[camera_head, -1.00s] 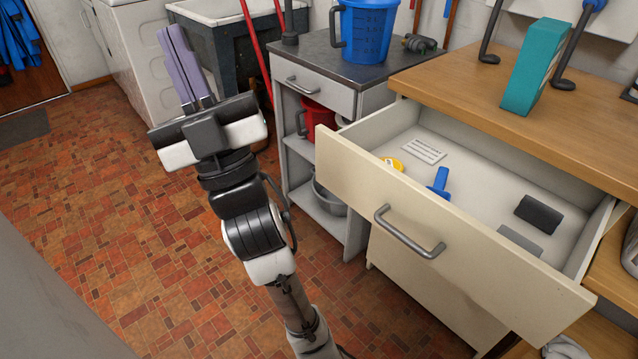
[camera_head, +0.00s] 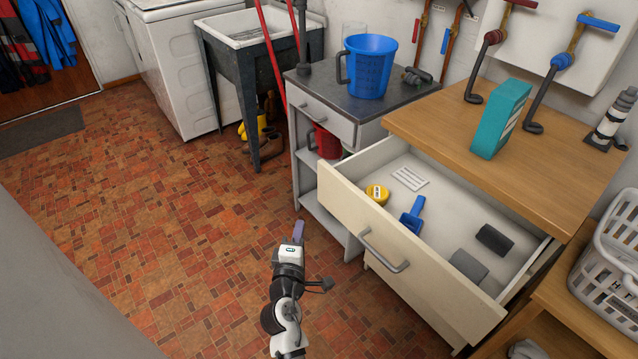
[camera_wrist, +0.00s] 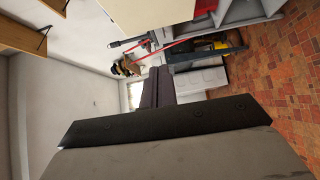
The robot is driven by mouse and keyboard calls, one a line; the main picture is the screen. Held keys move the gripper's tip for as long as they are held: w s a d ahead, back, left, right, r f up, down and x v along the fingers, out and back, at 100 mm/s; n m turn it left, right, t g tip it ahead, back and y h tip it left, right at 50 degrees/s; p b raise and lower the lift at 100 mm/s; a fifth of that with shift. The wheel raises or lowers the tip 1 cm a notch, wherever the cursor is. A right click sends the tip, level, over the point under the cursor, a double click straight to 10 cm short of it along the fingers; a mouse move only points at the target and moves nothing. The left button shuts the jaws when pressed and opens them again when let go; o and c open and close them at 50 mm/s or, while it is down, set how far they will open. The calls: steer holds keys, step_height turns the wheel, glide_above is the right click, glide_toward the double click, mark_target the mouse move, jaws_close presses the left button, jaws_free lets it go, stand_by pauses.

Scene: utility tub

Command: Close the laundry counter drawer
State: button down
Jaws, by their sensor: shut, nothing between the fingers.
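The laundry counter drawer (camera_head: 415,262) stands pulled well out from under the wooden counter (camera_head: 540,140), its cream front facing the lower left. A grey bar handle (camera_head: 383,251) is on the front. Inside lie a yellow round item (camera_head: 377,194), a blue tool (camera_head: 413,214), a white label card and two dark grey blocks (camera_head: 494,240). My gripper (camera_head: 298,231) is shut and empty, to the left of the drawer front and apart from it. In the wrist view the lilac-grey fingers (camera_wrist: 157,88) lie together; the drawer cannot be made out there.
A grey side unit (camera_head: 330,115) with a small closed drawer stands left of the counter, with a blue jug (camera_head: 367,67) on top. A teal box (camera_head: 500,118) stands on the counter. A basket (camera_head: 610,260) is at the right.

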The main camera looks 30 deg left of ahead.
steer(key=shift+w+d+p+x, duration=0.2)
steer(key=shift+d+p+x, duration=0.4)
steer(key=shift+x, duration=1.5)
steer(key=shift+w+d+p+x, duration=0.25)
steer(key=shift+p+x, duration=0.5)
steer(key=shift+x, duration=1.35)
steer(key=shift+w+d+p+x, duration=0.2)
steer(key=shift+d+p+x, duration=0.4)
steer(key=shift+x, duration=1.5)
steer(key=shift+a+f, duration=0.1)
steer(key=shift+f, duration=0.1)
